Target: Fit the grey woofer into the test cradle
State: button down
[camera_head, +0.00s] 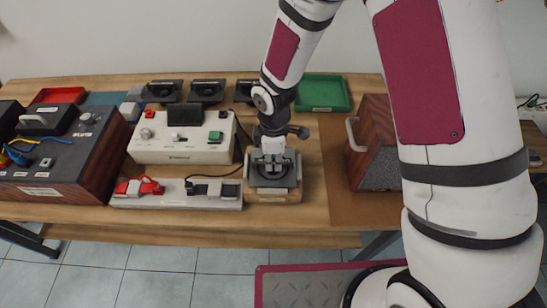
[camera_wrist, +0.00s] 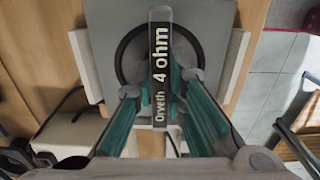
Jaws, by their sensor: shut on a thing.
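My gripper (camera_head: 272,158) points straight down over the test cradle (camera_head: 268,194), a light wooden block with a label on its front at the table's front edge. In the wrist view my gripper (camera_wrist: 165,88) has its teal-padded fingers shut on the woofer (camera_wrist: 160,62), whose dark bar reads "Orveth 4 ohm". A black ring surrounds the bar, over a grey square face between two pale side walls of the cradle (camera_wrist: 238,60). The fingers hide part of the woofer. I cannot tell whether it is fully seated or slightly above the cradle.
A white test unit (camera_head: 180,145) and a white strip with red and grey clips (camera_head: 178,196) stand close on the left. A wooden speaker cabinet (camera_head: 372,145) stands on the right. Black drivers (camera_head: 207,90) and a green tray (camera_head: 322,92) lie behind.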

dwell(0.3)
jog(key=c, duration=1.5)
grip_release()
jog(key=shift+c, duration=0.2)
notch_tip(320, 180, up, 12)
notch_tip(320, 180, up, 8)
jog(key=p, duration=0.4)
